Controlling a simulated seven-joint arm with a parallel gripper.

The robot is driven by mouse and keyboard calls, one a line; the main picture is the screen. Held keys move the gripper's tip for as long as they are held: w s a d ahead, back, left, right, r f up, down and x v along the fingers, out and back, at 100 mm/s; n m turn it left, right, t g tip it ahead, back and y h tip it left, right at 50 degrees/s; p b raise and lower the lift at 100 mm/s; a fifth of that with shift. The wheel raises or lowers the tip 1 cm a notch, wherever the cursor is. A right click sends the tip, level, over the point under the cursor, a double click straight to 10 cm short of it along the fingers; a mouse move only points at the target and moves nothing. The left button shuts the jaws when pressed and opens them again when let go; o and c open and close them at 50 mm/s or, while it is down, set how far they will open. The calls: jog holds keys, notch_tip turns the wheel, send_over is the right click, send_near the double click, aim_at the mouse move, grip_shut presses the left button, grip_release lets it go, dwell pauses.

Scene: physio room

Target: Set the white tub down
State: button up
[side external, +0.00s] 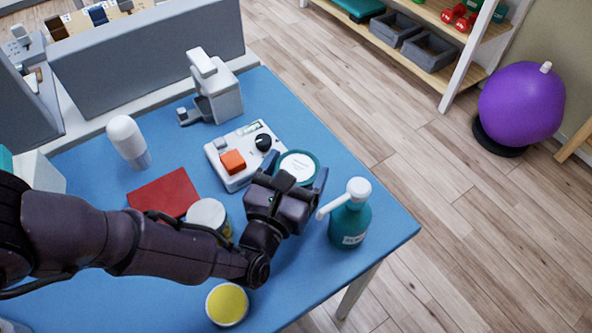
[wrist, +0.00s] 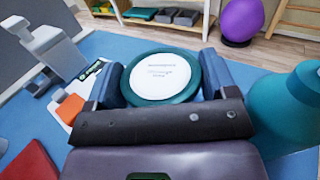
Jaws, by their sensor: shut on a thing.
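The white tub (side external: 298,165) shows a round white lid with printed text and a teal rim. My gripper (side external: 295,178) is shut on it, with one finger on each side. In the wrist view the tub's lid (wrist: 160,77) faces up between the two dark blue fingers of my gripper (wrist: 160,85). The tub looks upright. Its lower part is hidden behind my gripper, so I cannot tell whether its base touches the blue table (side external: 318,262).
A teal pump bottle (side external: 348,222) stands close right of my gripper. A white device with an orange button (side external: 233,161) is close left. A red block (side external: 163,193), a white-lidded jar (side external: 207,212) and a yellow-lidded tub (side external: 227,304) stand nearby. Bare table shows toward the right corner.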

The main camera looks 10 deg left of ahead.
jog(key=shift+f, duration=0.4)
jog(key=shift+f, duration=0.1)
jog(key=o, duration=1)
jog(key=shift+f, duration=0.1)
jog(key=shift+s, duration=0.1)
jog(key=s, duration=0.4)
jog(key=shift+s+a, duration=0.25)
jog(key=shift+a, duration=0.15)
notch_tip(320, 180, up, 7)
